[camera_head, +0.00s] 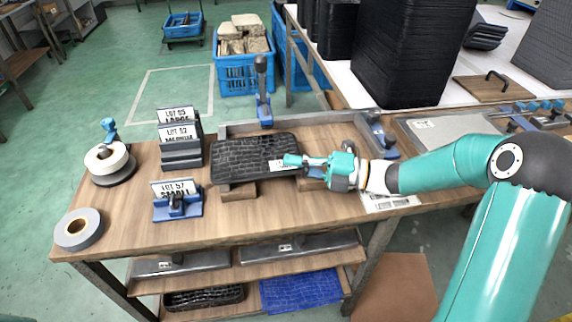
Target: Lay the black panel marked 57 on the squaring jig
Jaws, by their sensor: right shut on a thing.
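The black panel (240,157), ribbed and with a small white label on its right end, is over the wooden table. My right gripper (296,161) comes in from the right and is shut on the panel's right edge. The label is too small to read. The squaring jig appears to be the grey metal fence (228,131) behind and right of the panel, with blue clamps (264,110) and wooden blocks (239,193) below the panel. I cannot tell whether the panel touches the blocks. My left gripper is not in view.
A LOT 57 sign (176,189) on a blue stand is left of the panel, with more lot signs (177,132) behind. Tape rolls (79,228) lie at the left. Tall black stacks (400,55) stand at the back right. The front table strip is clear.

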